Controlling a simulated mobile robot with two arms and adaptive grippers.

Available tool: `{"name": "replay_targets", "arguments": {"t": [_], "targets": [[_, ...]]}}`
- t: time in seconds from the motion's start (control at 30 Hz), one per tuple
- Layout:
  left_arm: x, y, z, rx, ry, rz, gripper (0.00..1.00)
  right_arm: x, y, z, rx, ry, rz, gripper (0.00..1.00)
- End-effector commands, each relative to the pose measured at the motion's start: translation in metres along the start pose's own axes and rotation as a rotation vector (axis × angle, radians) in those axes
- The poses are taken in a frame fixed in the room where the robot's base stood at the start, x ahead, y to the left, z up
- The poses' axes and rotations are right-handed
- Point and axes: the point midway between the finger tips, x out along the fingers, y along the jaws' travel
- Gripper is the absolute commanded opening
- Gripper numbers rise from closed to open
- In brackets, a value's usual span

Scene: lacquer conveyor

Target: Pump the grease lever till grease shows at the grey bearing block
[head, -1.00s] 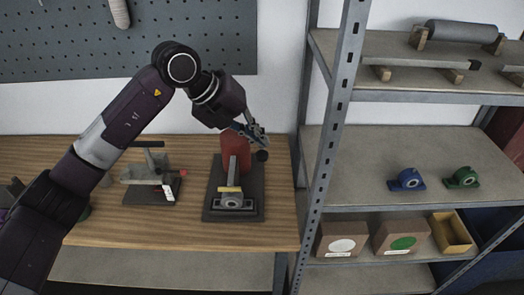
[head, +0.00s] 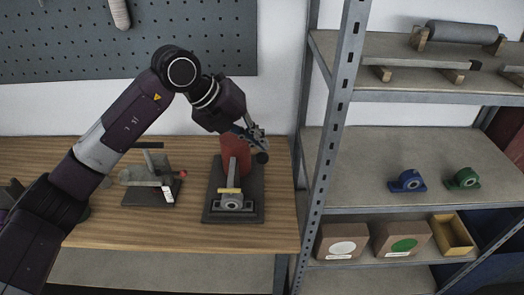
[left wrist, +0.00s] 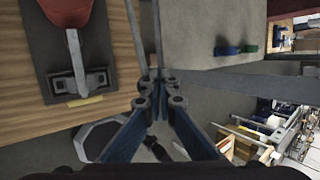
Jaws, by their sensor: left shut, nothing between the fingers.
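The red grease pump body (head: 235,152) stands at the back of a dark base plate (head: 214,190) on the wooden bench. The grey bearing block (head: 232,204) sits at the plate's front, with a yellow strip beside it; I cannot make out grease there. The block also shows in the left wrist view (left wrist: 62,84). A black knob (head: 262,158), apparently the lever's end, is right of the red body. My left gripper (head: 259,143) is shut and empty, just above the knob; I cannot tell whether they touch. My right gripper is not in view.
Left of the pump, a grey bench device (head: 150,182) with a red knob and white tag stands beneath my left arm. A metal shelf post (head: 327,140) rises close on the right. Shelves beyond hold a blue bearing (head: 407,181), a green bearing (head: 463,178) and boxes.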

Motion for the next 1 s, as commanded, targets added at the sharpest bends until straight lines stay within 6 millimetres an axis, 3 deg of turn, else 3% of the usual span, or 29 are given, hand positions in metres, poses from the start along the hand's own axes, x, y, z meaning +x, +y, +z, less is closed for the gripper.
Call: {"name": "replay_targets", "arguments": {"t": [1.0], "targets": [[0.01, 0.0072, -0.0072, 0.0, 0.002, 0.001, 0.0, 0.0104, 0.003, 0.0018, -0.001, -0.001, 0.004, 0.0]]}}
